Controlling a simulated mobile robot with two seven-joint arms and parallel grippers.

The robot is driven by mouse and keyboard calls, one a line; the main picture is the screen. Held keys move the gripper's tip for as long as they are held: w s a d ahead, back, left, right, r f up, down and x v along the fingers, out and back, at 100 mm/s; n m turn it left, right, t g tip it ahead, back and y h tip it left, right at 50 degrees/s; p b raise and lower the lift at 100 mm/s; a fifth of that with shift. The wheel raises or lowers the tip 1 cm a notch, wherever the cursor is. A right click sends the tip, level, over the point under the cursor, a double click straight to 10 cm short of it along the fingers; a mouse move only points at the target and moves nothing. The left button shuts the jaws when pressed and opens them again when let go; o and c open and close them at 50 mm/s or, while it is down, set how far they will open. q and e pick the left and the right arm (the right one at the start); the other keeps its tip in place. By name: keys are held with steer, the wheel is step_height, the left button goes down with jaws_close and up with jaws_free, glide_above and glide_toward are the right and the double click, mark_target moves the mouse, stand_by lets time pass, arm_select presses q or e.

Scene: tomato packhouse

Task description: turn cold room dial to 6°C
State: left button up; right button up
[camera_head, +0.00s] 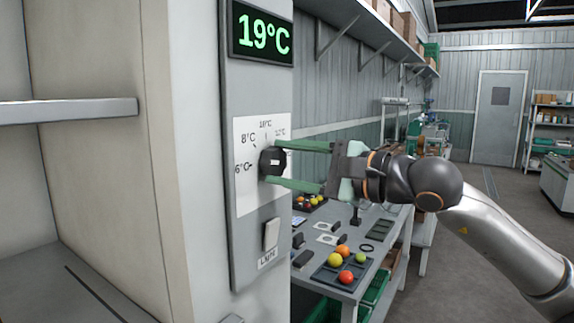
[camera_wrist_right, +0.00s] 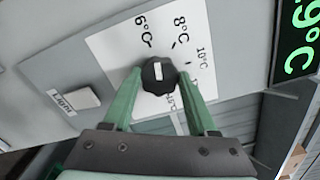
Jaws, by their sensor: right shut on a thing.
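The cold room dial (camera_head: 270,161) is a black round knob on a white scale plate (camera_head: 243,196) on the grey wall panel. It also shows in the wrist view (camera_wrist_right: 159,76). The scale has marks for 6°C, 8°C, 10°C and more, partly hidden by the gripper. The knob's white mark points between the 6°C and 8°C ticks, as far as I can tell. My right gripper (camera_head: 274,164) has its two green fingers shut on the knob, one on each side. A display (camera_head: 262,35) above reads 19°C in green. My left gripper is not in view.
A light switch (camera_head: 271,234) sits on the panel below the dial. Behind the panel, a grey workbench (camera_head: 377,273) holds a dark tray of fruit (camera_head: 341,284). A shelf edge (camera_head: 68,111) juts in at left. Open floor lies at right.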

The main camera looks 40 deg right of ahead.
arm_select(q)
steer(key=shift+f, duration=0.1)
arm_select(e)
steer(key=shift+n, duration=1.1)
steer(key=o, duration=1.4)
steer(key=shift+s+d+f+b, duration=0.25)
steer(key=shift+s+b, duration=0.1)
steer(key=shift+b, duration=0.35)
arm_select(q)
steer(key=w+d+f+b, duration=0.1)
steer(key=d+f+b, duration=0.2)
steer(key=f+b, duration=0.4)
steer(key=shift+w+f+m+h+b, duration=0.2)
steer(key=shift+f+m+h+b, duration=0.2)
steer(key=shift+b, duration=1.25)
arm_select(e)
steer(key=shift+r+v, duration=0.15)
steer(key=shift+v, duration=2.8)
steer(key=shift+r+v, duration=0.1)
steer(key=shift+v, duration=2.8)
